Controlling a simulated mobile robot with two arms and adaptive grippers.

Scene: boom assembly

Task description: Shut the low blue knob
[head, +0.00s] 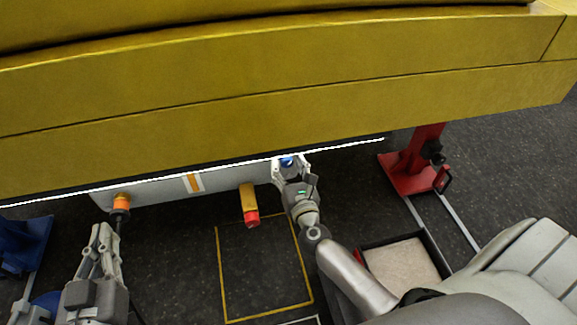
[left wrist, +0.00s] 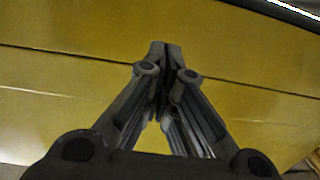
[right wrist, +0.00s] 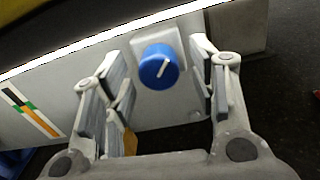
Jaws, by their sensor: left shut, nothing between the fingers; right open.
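The blue knob (right wrist: 158,67) sits on a light square plate on the grey panel, with a white pointer line slanting up to the right. In the head view the knob (head: 287,160) shows just under the yellow boom. My right gripper (right wrist: 160,85) is open, with one finger on each side of the knob and a gap to each side. It also shows in the head view (head: 290,165). My left gripper (head: 103,230) is shut and empty, low at the left; in the left wrist view its fingertips (left wrist: 165,48) meet in front of the yellow boom.
The yellow boom (head: 300,90) spans the top. Along the grey panel (head: 160,192) are an orange knob (head: 121,203) and a yellow cylinder with a red end (head: 250,207). A red stand (head: 410,170) is at right, a blue stand (head: 22,245) at left. An open-topped box (head: 400,262) lies below.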

